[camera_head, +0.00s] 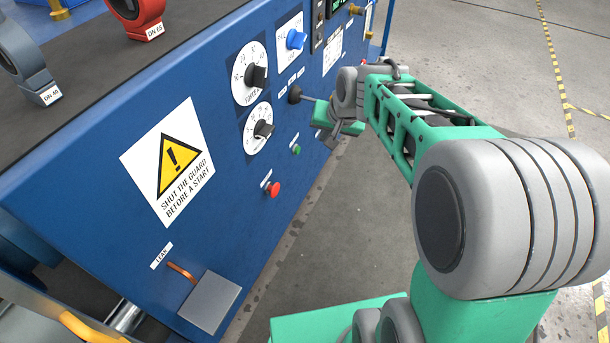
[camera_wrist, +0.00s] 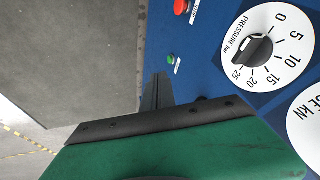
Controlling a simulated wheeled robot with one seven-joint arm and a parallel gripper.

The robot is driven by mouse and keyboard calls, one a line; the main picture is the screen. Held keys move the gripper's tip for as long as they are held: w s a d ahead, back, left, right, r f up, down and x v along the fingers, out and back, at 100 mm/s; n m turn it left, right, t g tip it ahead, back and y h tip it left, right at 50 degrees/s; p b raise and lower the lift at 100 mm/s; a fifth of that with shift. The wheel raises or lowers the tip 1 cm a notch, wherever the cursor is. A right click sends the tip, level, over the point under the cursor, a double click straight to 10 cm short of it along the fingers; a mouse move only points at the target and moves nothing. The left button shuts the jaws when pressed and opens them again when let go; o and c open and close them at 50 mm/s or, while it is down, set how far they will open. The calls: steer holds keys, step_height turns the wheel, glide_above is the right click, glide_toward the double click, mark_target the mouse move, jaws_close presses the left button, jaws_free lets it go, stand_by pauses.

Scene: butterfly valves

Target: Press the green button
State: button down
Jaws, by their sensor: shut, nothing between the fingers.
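The green button (camera_head: 296,149) is small and sits low on the sloping blue front panel, right of the lower dial, in the head view. It also shows in the wrist view (camera_wrist: 171,59), just beyond my fingertips. My gripper (camera_wrist: 158,80) is shut and empty, its dark fingers close together and pointing at the panel near the green button. A gap seems to show between tips and button; whether they touch the panel I cannot tell. In the head view my gripper (camera_head: 338,124) is right of and above the green button, its fingertips hard to make out.
The red button (camera_head: 272,189) sits below left of the green one and shows in the wrist view (camera_wrist: 181,7). Two white dials with black knobs (camera_head: 256,76), a blue knob (camera_head: 296,39) and a black boss with a rod (camera_head: 294,95) are nearby. Floor is clear at right.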

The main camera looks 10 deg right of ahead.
mark_target(298, 150)
steer(key=w+d+f+m+t+b, duration=0.1)
steer(key=w+f+b, duration=0.35)
steer(key=f, duration=0.35)
steer(key=w+d+f+m+t+b, duration=0.1)
steer(key=w+d+f+b, duration=0.1)
steer(key=w+f+b, duration=0.5)
steer(key=w+a+f+b, duration=0.1)
steer(key=w+a+f, duration=0.4)
steer(key=w+f, duration=0.2)
step_height(298, 150, down, 2)
steer(key=shift+f+m+y, duration=0.1)
steer(key=shift+m+y, duration=0.2)
steer(key=shift+y, duration=0.1)
steer(key=shift+w+a, duration=0.1)
